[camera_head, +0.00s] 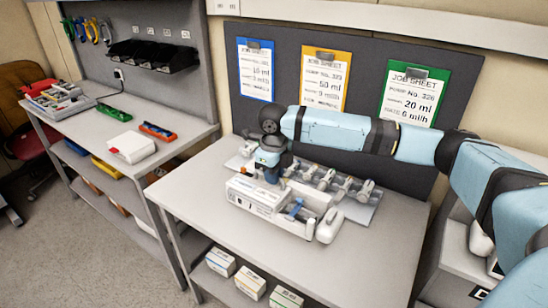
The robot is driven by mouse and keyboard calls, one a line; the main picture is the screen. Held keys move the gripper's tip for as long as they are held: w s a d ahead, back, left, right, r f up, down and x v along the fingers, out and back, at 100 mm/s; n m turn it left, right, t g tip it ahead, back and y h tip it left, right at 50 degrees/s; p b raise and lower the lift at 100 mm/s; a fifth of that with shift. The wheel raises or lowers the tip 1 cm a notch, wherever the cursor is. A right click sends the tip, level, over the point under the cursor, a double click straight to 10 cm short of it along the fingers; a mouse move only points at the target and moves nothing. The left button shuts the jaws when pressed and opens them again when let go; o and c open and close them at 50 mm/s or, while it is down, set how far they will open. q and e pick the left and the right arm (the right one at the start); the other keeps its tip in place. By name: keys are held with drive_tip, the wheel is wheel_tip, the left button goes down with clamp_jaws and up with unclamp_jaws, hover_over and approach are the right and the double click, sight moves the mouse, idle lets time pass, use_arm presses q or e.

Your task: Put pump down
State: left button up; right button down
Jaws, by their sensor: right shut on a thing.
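The white pump (258,198) is at the middle of the near table, with a syringe-like blue part (294,210) in its open front tray and a rounded white end at its right. My right gripper (272,178) reaches down from above and is shut on the pump near its back left; the fingertips are partly hidden. The pump looks level and is at or very near the tabletop; I cannot tell whether it touches. My left gripper is not in view.
A grey rack of several syringes (366,208) lies right behind the pump. Job sheets hang on the dark board (292,72). The near table (345,268) is bare in front and to the right. Another white device (131,147) sits on the left bench. Boxes (250,281) stand on the shelf below.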

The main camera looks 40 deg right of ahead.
wheel_tip(320, 180, down, 9)
drive_tip(key=shift+r, duration=0.15)
idle(0.4)
drive_tip(key=c, duration=1.2)
unclamp_jaws()
drive_tip(key=shift+o, duration=0.2)
wheel_tip(320, 180, up, 12)
